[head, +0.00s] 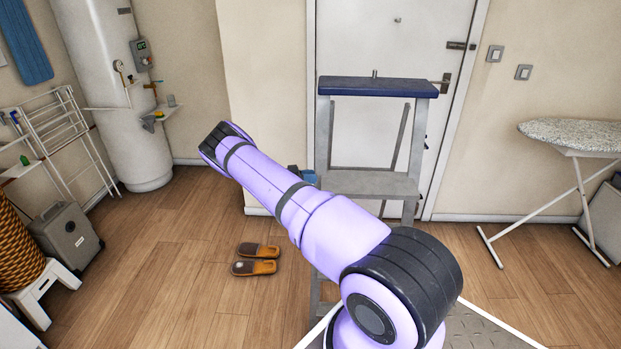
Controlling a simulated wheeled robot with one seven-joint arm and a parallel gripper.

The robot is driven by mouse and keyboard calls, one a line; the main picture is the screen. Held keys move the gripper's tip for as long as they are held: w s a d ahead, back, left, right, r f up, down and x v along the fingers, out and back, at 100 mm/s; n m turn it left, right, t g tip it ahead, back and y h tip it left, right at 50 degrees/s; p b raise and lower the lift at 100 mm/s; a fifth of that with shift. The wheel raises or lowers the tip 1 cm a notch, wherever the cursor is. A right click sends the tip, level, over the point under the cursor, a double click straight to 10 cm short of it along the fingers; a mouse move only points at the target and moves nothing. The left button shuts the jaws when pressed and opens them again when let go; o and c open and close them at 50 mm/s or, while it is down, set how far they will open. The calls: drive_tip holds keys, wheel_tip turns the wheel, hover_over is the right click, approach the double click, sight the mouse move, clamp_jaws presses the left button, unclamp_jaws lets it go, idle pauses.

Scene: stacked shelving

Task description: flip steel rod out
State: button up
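I cannot single out a steel rod for certain. A short upright metal peg (374,73) shows at the back edge of the blue top of a grey step ladder (369,87), in front of the white door. A dark metal latch (460,45) sits at the door's right edge, with a handle below it. A white folding drying rack (62,135) with thin bars stands at the left. My purple arm reaches up and left across the middle and hides part of the ladder. My gripper cannot be made out.
A white boiler tank (108,95) stands at the back left. Brown slippers (255,259) lie on the open wooden floor. A grey case (67,240), a white stool (42,290) and a wicker basket (15,245) are at left. An ironing board (575,134) stands at right.

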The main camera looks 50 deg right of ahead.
drive_tip(key=shift+s+d, duration=0.1)
clamp_jaws()
